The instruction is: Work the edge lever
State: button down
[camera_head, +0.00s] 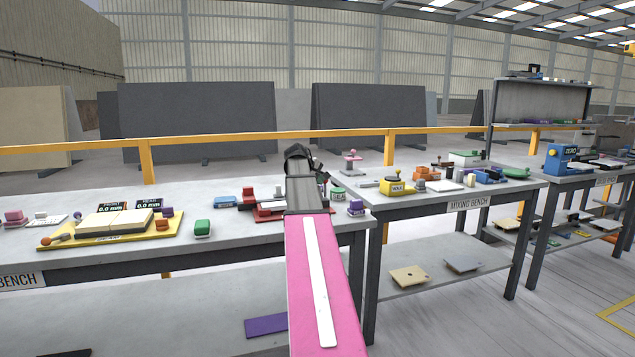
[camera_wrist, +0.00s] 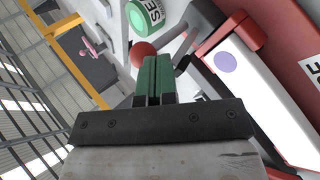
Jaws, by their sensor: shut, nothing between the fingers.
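A lever with a red ball knob (camera_wrist: 143,53) and a grey arm shows in the wrist view, beside a red device (camera_wrist: 248,32) with a white slab (camera_wrist: 262,88). I cannot tell for sure that this is the edge lever. The red device also shows in the head view (camera_head: 249,194), partly hidden by my arm. My gripper (camera_wrist: 153,75) has its green fingers together and empty, with the tips close to the red knob. Whether they touch it I cannot tell. In the head view my gripper (camera_head: 299,153) is over the bench's right end, its fingers unclear.
A green round item (camera_wrist: 141,17) lies close to the knob. A yellow board (camera_head: 74,239) with an orange ball-ended handle and two 0.0 mm displays is at left. The mixing bench is at right.

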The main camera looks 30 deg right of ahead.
jog(key=s+d+f+m+t+y, duration=0.1)
jog(key=d+y, duration=0.4)
jog(key=s+d+f+m+t+y, duration=0.1)
jog(key=d+y, duration=0.4)
jog(key=y, duration=0.1)
jog(key=shift+s+d+f, duration=0.25)
jog(key=shift+f, duration=0.1)
dwell(0.5)
dwell(0.5)
